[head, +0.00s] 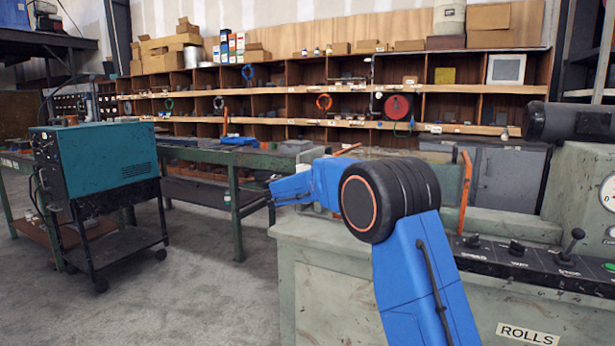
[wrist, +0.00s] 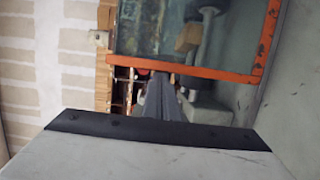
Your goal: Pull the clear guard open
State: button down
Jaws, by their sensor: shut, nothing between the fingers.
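The clear guard shows in the wrist view as a see-through pane (wrist: 150,28) in an orange frame (wrist: 190,70). In the head view, an upright orange post (head: 465,190) and a slanting orange bar stand at the grey machine, partly hidden by my arm. My gripper (wrist: 160,76) shows in the wrist view as grey fingers, shut and empty. Their tips appear close to the lower orange bar of the frame; I cannot tell whether they touch it. In the head view I cannot make out the fingers clearly.
The grey machine (head: 380,290) has a control panel (head: 530,258) with knobs and a lever at the right. A teal welder cart (head: 100,165) stands at the left, and a green workbench (head: 235,165) is behind. Open floor (head: 215,290) lies at the lower left.

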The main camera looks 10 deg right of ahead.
jog(key=s+d, duration=0.8)
jog(key=d, duration=0.3)
jog(key=s+d, duration=0.8)
jog(key=d, duration=0.3)
jog(key=shift+d, duration=0.1)
jog(key=s+a, duration=0.4)
jog(key=a, duration=0.7)
jog(key=s+d+f+m+g+y, duration=0.2)
jog(key=s+f, duration=0.1)
jog(key=s, duration=0.6)
jog(key=s+d+f+m+g+y, duration=0.1)
jog(key=s+d+f+g, duration=0.15)
jog(key=s, duration=0.55)
jog(key=s+d+f+m+g+y, duration=0.15)
jog(key=s+f, duration=0.25)
jog(key=s, duration=0.5)
jog(key=s+a+f+m+y, duration=0.1)
jog(key=s+a+f+y, duration=0.3)
jog(key=s+a, duration=0.3)
jog(key=s+a+f+m+y, duration=0.2)
jog(key=s+a+f+y, duration=0.3)
jog(key=s, duration=0.9)
jog(key=shift+s+a+f+g, duration=0.15)
jog(key=shift+a+f+g, duration=0.25)
jog(key=shift+a+f, duration=0.65)
